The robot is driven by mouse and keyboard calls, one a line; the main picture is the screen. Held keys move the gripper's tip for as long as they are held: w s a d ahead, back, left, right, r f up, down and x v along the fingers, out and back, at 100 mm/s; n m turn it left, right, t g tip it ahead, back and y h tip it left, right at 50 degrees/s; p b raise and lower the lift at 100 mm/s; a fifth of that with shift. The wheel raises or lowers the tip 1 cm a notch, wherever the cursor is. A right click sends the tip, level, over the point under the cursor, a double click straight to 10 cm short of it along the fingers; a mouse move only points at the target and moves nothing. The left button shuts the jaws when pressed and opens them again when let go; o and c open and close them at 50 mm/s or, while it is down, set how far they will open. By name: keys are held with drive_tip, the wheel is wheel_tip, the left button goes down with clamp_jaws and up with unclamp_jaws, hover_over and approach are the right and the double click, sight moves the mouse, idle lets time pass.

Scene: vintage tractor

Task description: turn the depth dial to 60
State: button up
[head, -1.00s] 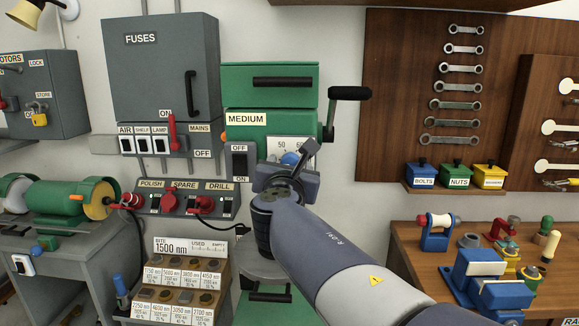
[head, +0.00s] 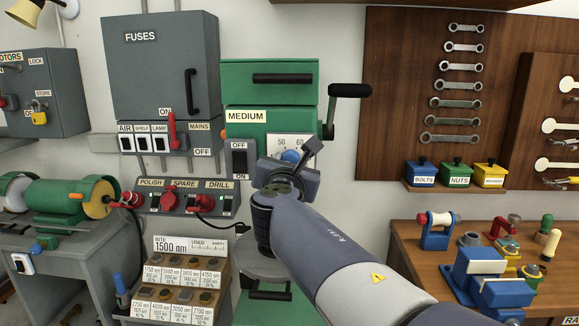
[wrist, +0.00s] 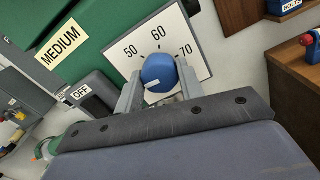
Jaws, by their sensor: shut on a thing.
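The depth dial is a round blue knob (wrist: 158,72) in front of a white scale plate (wrist: 150,45) marked 50, 60 and 70. A small white mark shows on the knob's lower left side in the wrist view; I cannot tell exactly what it points to. My gripper (wrist: 160,78) is shut on the knob, one finger on each side. In the head view the blue knob (head: 290,156) shows just above my gripper (head: 294,165), which hides its lower part.
The dial sits on a green drill press with a MEDIUM label (head: 246,116). An OFF/ON switch (head: 239,161) is just left of my gripper. A black-handled crank (head: 349,91) juts out at the upper right.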

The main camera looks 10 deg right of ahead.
drive_tip(key=m+b, duration=1.7)
drive_tip(key=m, duration=0.6)
drive_tip(key=shift+f, duration=0.1)
drive_tip(key=shift+b, duration=0.35)
drive_tip(key=o, duration=1)
drive_tip(key=b+v, duration=0.1)
drive_tip(key=v, duration=0.9)
drive_tip(key=shift+s+a, duration=0.1)
drive_tip(key=shift+s, duration=0.3)
